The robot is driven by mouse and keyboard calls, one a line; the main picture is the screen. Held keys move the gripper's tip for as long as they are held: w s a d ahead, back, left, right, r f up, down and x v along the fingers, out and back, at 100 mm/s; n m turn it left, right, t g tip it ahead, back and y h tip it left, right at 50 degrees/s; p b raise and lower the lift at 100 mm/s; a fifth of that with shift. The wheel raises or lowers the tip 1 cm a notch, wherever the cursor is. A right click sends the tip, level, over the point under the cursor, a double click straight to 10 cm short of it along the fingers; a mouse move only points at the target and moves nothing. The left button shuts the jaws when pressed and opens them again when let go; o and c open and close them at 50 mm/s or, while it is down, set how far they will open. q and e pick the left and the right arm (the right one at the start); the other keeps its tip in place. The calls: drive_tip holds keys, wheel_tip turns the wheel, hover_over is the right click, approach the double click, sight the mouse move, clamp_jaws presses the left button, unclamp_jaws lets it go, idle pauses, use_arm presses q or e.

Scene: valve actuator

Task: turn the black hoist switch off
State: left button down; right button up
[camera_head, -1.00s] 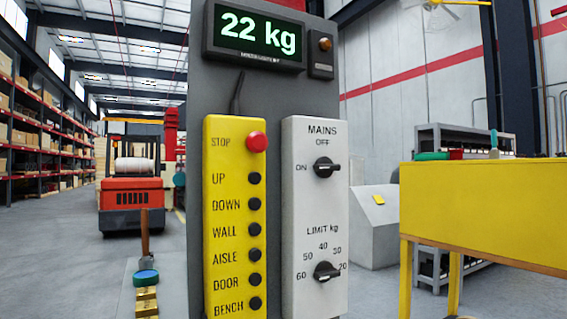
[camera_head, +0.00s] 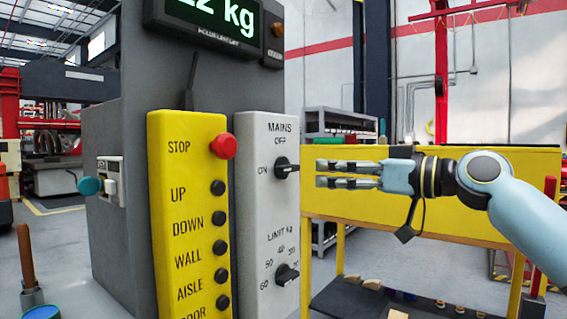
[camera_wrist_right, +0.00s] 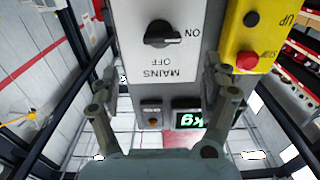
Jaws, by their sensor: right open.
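The black mains switch (camera_head: 286,168) sits on the white panel (camera_head: 264,215), under the words MAINS and OFF. Its handle lies level, in line with the ON mark at its left. In the right wrist view the black switch (camera_wrist_right: 166,36) appears upside down, with ON beside it. My right gripper (camera_head: 322,173) comes in from the right, its fingers pointing left at the switch and a small gap apart from it. It is open and empty; in the wrist view its two fingers (camera_wrist_right: 165,88) stand wide apart below the switch. My left gripper is not in view.
A yellow box (camera_head: 187,230) with a red STOP button (camera_head: 222,146) and several black buttons is left of the panel. A second black knob (camera_head: 287,274), the limit dial, sits below the switch. A yellow bench (camera_head: 330,215) stands behind my right arm.

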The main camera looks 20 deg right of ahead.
sight(292, 168)
drive_tip(key=p+x, duration=0.2)
drive_tip(key=x, duration=0.7)
drive_tip(key=shift+a+p, duration=0.3)
drive_tip(key=shift+w+a, duration=0.3)
drive_tip(key=shift+w, duration=0.15)
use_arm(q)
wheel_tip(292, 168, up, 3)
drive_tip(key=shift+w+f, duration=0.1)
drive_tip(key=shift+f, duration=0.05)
use_arm(e)
drive_tip(key=shift+c, duration=0.2)
drive_tip(key=c, duration=0.5)
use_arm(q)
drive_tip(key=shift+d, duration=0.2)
use_arm(e)
drive_tip(key=c, duration=0.6)
